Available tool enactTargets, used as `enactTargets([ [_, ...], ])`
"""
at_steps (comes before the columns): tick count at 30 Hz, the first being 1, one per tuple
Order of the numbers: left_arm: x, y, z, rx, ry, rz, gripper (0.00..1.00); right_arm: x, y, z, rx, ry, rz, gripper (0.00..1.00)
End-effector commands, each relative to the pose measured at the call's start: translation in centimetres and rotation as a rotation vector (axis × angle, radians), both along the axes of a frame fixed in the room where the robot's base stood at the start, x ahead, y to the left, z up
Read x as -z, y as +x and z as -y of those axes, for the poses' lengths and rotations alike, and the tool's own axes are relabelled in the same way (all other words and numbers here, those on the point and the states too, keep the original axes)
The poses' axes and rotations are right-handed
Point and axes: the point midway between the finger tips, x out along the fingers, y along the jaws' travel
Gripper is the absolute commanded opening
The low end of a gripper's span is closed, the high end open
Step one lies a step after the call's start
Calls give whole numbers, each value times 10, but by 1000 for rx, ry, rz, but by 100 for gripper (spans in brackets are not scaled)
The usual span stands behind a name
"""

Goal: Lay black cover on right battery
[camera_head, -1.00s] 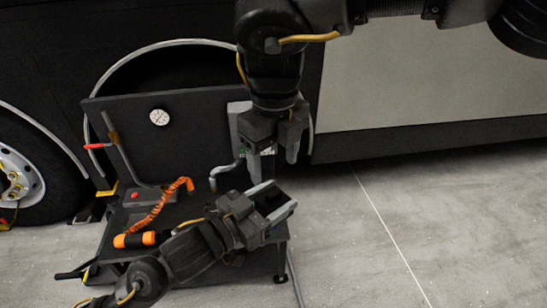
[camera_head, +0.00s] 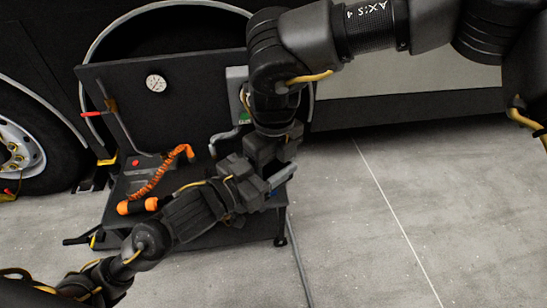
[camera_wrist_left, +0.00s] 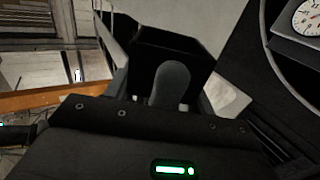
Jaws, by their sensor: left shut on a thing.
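My left gripper (camera_head: 279,179) is over the right end of the black cart, with pale grey finger edges showing. It is shut on a black piece, which shows in the left wrist view as a dark, angular, hollow shape (camera_wrist_left: 150,50) that may be the black cover. A rounded dark grey part (camera_wrist_left: 171,84) stands in front of it. My right gripper (camera_head: 272,150) points down just above and behind the left one. Its fingers overlap the left gripper in the picture, so their opening is unclear. I cannot make out the right battery.
The black cart (camera_head: 200,238) has an upright panel with a round gauge (camera_head: 156,83) and a grey box (camera_head: 236,78). An orange coiled hose (camera_head: 165,170) and an orange-black cylinder (camera_head: 137,206) lie on its left side. The coach stands behind; floor at right is clear.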

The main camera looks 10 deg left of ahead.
Motion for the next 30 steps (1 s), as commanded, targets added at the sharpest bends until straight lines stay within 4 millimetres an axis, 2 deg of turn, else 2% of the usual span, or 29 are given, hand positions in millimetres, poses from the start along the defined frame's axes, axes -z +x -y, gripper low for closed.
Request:
enactTargets([
  [6,0,0,0,0,0,0,29,0,0,0,0,0,0,65],
  [14,0,0,0,0,0,0,29,0,0,0,0,0,0,33],
  [15,0,0,0,0,0,0,58,0,0,0,0,0,0,32],
  [20,0,0,0,0,0,0,79,0,0,0,0,0,0,32],
  [27,0,0,0,0,0,0,80,0,0,0,1,0,0,32],
  [30,7,2,-1,-1,19,-5,80,0,0,0,0,0,0,32],
])
